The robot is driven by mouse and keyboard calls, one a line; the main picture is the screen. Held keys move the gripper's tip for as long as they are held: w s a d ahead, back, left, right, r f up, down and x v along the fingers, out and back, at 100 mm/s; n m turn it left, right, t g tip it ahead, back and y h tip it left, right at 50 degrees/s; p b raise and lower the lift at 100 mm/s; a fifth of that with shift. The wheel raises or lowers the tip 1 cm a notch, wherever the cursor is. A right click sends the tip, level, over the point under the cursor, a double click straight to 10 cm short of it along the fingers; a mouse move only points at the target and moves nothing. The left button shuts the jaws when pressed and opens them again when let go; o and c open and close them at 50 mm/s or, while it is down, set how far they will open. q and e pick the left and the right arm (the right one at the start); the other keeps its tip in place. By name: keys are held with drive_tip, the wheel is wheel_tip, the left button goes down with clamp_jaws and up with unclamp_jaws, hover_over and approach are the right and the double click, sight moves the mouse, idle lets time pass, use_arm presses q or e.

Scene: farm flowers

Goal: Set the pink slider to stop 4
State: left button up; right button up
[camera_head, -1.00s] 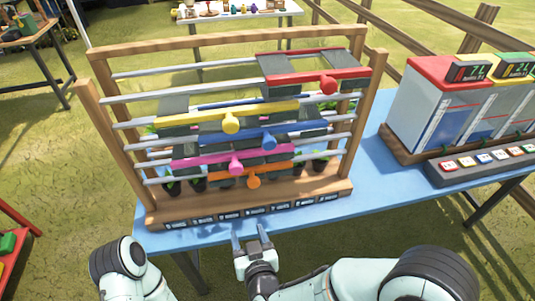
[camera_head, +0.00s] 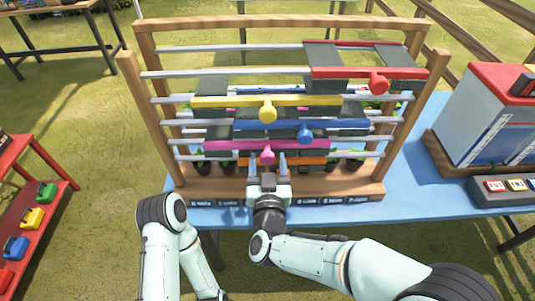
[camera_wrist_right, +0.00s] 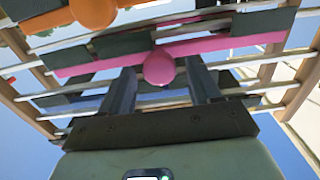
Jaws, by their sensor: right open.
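The pink slider (camera_head: 230,145) is a pink bar with a round pink knob (camera_head: 267,155), on a rail low in the wooden frame (camera_head: 150,95). My right gripper (camera_head: 268,162) is open in front of the frame, its fingers on either side of the pink knob. In the right wrist view the pink knob (camera_wrist_right: 159,67) shows between the tips of the open right gripper (camera_wrist_right: 155,80); I cannot tell whether they touch it. A row of dark stop labels (camera_head: 265,203) runs along the frame's base, partly hidden by my right gripper. No left gripper fingers show.
Yellow (camera_head: 267,113), blue (camera_head: 304,132) and red (camera_head: 378,83) knobs sit on nearby rails. The orange bar (camera_head: 313,161) is just below the pink one. A machine with buttons (camera_head: 490,120) stands right on the blue table (camera_head: 430,198). A red shelf (camera_head: 40,215) is at left.

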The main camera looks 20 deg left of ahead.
sight(295, 146)
drive_tip(key=shift+x, duration=1.1)
use_arm(q)
drive_tip(key=shift+r, duration=0.15)
use_arm(e)
clamp_jaws()
drive_tip(key=d, duration=0.2)
drive_tip(key=w+d+b, duration=0.1)
drive_tip(key=d, duration=0.1)
drive_tip(key=w+d+b, duration=0.1)
drive_tip(key=d, duration=0.1)
drive_tip(key=shift+d+f, duration=0.15)
drive_tip(key=shift+d, duration=0.25)
use_arm(q)
drive_tip(key=shift+t, duration=0.4)
drive_tip(key=f+b, duration=0.1)
drive_tip(key=f, duration=0.1)
drive_tip(key=f+b, duration=0.2)
drive_tip(key=w+f+b, duration=0.1)
drive_tip(key=f, duration=0.1)
drive_tip(key=shift+b, duration=0.3)
use_arm(e)
drive_tip(key=w+d, duration=0.2)
drive_tip(key=d, duration=0.8)
drive_tip(key=shift+w, duration=0.4)
use_arm(q)
drive_tip(key=shift+r, duration=0.1)
